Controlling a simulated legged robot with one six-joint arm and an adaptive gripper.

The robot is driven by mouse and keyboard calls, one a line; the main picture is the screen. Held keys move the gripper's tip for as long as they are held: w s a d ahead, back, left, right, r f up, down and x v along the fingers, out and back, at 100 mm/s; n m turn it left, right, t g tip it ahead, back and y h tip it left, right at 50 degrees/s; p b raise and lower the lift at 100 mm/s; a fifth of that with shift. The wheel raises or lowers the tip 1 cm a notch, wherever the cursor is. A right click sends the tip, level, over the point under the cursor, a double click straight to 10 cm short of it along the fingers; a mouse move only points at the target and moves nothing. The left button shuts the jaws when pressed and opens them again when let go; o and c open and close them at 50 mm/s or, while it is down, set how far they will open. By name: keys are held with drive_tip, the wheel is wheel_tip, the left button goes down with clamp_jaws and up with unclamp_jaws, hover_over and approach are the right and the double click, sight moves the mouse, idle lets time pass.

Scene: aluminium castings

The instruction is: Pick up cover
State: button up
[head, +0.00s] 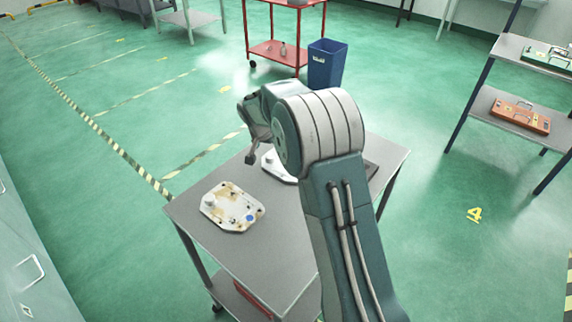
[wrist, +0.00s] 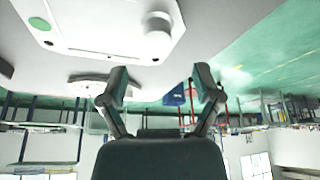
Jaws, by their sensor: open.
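Two pale cast covers lie flat on the grey table. One cover (head: 232,206) has brown stains, a blue dot and a round knob, and sits near the table's left end. The other cover (head: 277,166) is cleaner white and partly hidden behind my arm. In the upside-down wrist view, a white cover (wrist: 95,22) with a green dot and a knob lies close, cut by the frame edge. Another pale casting (wrist: 90,84) shows farther off. My gripper (wrist: 160,80) is open and empty, its fingers apart from both. In the head view my gripper (head: 251,150) is above the table, partly hidden.
The grey table (head: 255,255) has bare room in front of the stained cover. A blue bin (head: 326,66) and a red cart (head: 275,52) stand behind the table. A shelf (head: 520,115) with an orange case stands at right. Green floor is open at left.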

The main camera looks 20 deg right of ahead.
sight(270, 155)
drive_tip(key=x, duration=0.4)
drive_tip(key=shift+s+f, duration=0.2)
drive_tip(key=shift+f, duration=0.2)
drive_tip(key=shift+w+a+f, duration=0.1)
drive_tip(key=shift+f, duration=0.1)
drive_tip(key=shift+a, duration=0.1)
drive_tip(key=shift+d, duration=0.25)
clamp_jaws()
